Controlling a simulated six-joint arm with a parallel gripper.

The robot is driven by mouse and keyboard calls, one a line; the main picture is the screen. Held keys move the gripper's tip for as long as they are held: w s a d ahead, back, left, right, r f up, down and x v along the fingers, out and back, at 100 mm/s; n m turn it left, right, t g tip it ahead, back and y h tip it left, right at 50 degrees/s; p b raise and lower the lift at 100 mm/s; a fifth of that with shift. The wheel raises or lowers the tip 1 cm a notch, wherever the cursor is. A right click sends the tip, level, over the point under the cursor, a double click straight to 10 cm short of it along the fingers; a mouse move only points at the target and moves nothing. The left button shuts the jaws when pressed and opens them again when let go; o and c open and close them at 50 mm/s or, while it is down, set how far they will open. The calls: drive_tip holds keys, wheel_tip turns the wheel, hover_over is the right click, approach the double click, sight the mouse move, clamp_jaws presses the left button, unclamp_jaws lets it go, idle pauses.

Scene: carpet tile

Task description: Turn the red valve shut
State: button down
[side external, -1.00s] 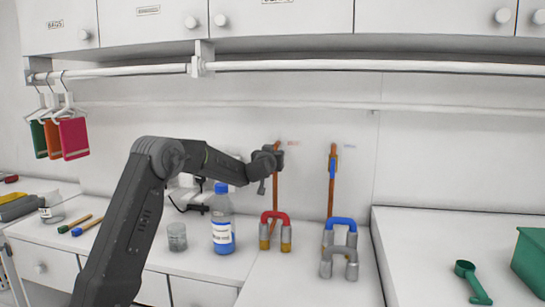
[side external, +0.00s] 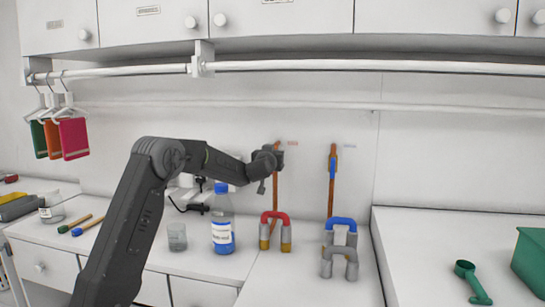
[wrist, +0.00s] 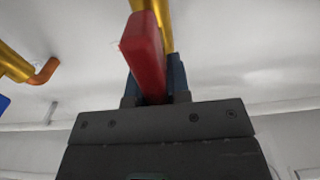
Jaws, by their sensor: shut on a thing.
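The red valve's handle (wrist: 146,52) is a red bar in the wrist view, with its brass body (wrist: 168,22) behind it. My gripper (wrist: 156,85) is shut on the red handle, with a blue finger on either side of it. In the side view my gripper (side external: 270,160) is at the left copper pipe (side external: 275,192) on the back wall and hides the red handle there. I cannot tell the handle's exact angle to the pipe.
A second copper pipe (side external: 331,195) with a blue handle (side external: 333,165) stands to the right. Below are a red hoop (side external: 273,215) and a blue hoop (side external: 340,221) on metal legs. A blue-capped bottle (side external: 222,220) and a glass beaker (side external: 177,238) stand near my arm.

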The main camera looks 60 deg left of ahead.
drive_tip(key=shift+m, duration=0.3)
drive_tip(key=f+m, duration=0.1)
drive_tip(key=m, duration=0.4)
drive_tip(key=w+d+f+m, duration=0.1)
drive_tip(key=m, duration=0.5)
drive_tip(key=w+d+m, duration=0.1)
drive_tip(key=m, duration=0.5)
drive_tip(key=shift+f, duration=0.4)
drive_tip(key=shift+m, duration=0.3)
drive_tip(key=c, duration=1.1)
unclamp_jaws()
